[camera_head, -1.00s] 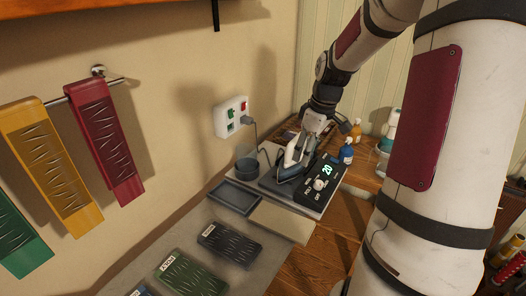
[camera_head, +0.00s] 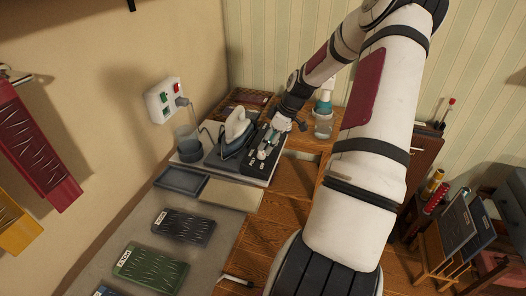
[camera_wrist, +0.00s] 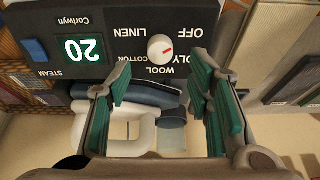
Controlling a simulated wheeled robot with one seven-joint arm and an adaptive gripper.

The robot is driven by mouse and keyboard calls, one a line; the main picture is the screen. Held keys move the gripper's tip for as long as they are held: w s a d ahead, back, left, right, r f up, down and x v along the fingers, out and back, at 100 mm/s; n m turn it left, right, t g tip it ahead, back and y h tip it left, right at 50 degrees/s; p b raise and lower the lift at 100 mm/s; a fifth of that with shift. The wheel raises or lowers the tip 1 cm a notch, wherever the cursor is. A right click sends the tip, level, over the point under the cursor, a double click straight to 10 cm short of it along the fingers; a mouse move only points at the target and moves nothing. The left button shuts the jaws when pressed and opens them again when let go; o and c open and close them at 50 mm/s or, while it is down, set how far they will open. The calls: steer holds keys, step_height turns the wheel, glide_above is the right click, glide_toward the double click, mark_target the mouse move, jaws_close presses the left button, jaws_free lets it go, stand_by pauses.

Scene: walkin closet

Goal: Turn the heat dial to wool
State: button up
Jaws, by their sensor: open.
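The heat dial (camera_wrist: 161,49) is a small white round knob with a red mark on a black control panel (camera_wrist: 110,20). OFF, LINEN, COTTON, WOOL and a partly covered POLY are printed around it, upside down in the wrist view. The red mark points toward the right side, away from the WOOL label. A green display (camera_wrist: 83,49) reads 20. My gripper (camera_wrist: 166,78) is open, its green-padded fingers on either side below the dial in the picture, with nothing between the pads. In the head view my gripper (camera_head: 270,141) is over the panel (camera_head: 258,161).
A white-handled iron (camera_head: 236,128) stands just left of the panel on a grey base. A pump bottle (camera_head: 323,120) stands to the right. Labelled dark and green pads lie in front.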

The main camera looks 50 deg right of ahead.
mark_target(263, 153)
steer(key=x, duration=0.5)
steer(key=shift+w+f, duration=0.1)
steer(key=shift+f, duration=0.25)
steer(key=shift+c, duration=0.2)
jaws_close()
